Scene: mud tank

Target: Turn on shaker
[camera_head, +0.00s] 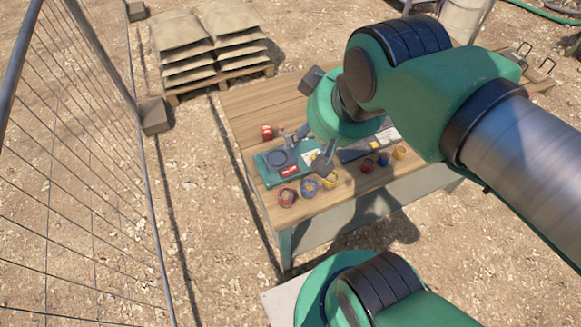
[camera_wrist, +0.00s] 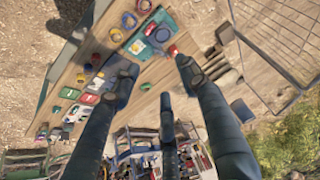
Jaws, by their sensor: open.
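A flat green device (camera_head: 269,175) with a dark round ring and a red label lies on the wooden table in the head view; it may be the shaker. Its switch is too small to make out. In the wrist view a green panel (camera_wrist: 148,47) with a blue ring appears beyond my fingers, beside a small red block (camera_wrist: 173,51). My gripper (camera_head: 307,152) is open and empty above the table, near the right side of the green device, which it partly covers. In the wrist view my gripper (camera_wrist: 155,68) has its fingers spread apart.
A dark flat item (camera_head: 358,151) lies right of my gripper. Sacks on a pallet (camera_head: 216,74) stand behind, and a wire fence (camera_head: 75,150) runs at left. The table's back left (camera_head: 250,100) is clear.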

